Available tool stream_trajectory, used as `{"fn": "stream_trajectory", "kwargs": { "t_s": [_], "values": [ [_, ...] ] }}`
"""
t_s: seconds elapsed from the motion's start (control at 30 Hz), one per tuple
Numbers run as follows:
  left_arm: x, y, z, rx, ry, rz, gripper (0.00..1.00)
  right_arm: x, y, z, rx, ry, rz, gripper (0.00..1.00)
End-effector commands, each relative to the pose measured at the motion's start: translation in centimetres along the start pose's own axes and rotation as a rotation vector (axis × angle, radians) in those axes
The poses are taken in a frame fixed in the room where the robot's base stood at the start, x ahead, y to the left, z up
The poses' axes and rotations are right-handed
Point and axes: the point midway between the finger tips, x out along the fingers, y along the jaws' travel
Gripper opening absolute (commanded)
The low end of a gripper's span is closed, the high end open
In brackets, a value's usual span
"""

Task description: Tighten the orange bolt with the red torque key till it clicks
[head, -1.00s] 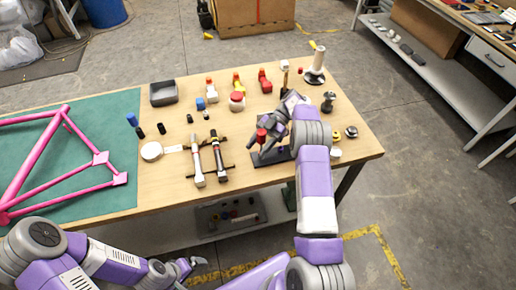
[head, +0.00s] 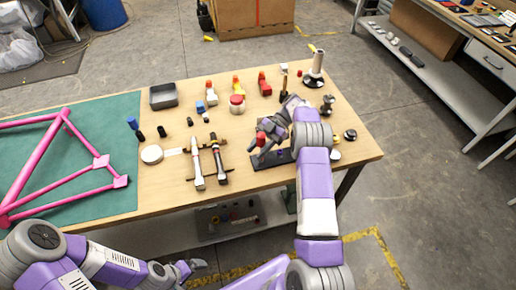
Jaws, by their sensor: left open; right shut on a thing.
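My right gripper (head: 266,136) is shut on the red torque key (head: 261,138), over a dark plate (head: 262,163) at the front right of the wooden table. Only the key's red part shows clearly; its lower end is hard to make out beside the fingers. A small purple-blue piece (head: 281,151) shows on the plate. I cannot make out the orange bolt; the gripper and arm cover part of the plate. My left gripper (head: 192,267) is open and empty, low in front of the table edge.
Two long tools (head: 197,165) lie on a rack left of the plate. A pink frame (head: 60,165) lies on the green mat (head: 90,125). Small knobs (head: 350,134) stand right of my arm.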

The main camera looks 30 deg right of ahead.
Motion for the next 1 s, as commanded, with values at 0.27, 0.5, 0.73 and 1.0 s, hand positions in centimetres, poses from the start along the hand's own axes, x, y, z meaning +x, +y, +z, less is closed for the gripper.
{"fn": "stream_trajectory", "kwargs": {
  "t_s": [0.27,0.5,0.73,1.0],
  "values": [
    [-0.9,0.3,0.0,0.0,0.0,0.0,1.0,-0.5,0.0,-1.2,-0.001,0.0,0.0,0.0],
    [-1.6,0.6,0.1,0.0,0.0,0.0,1.0,-0.9,0.0,-2.1,-0.001,-0.001,0.0,0.0],
    [-2.2,0.8,0.1,0.0,0.0,0.0,1.0,-1.2,0.0,-2.9,-0.001,0.0,0.0,0.0],
    [-3.0,1.1,0.1,0.0,0.0,0.0,1.0,-1.6,0.0,-3.9,-0.001,0.0,0.0,0.0]
  ]
}}
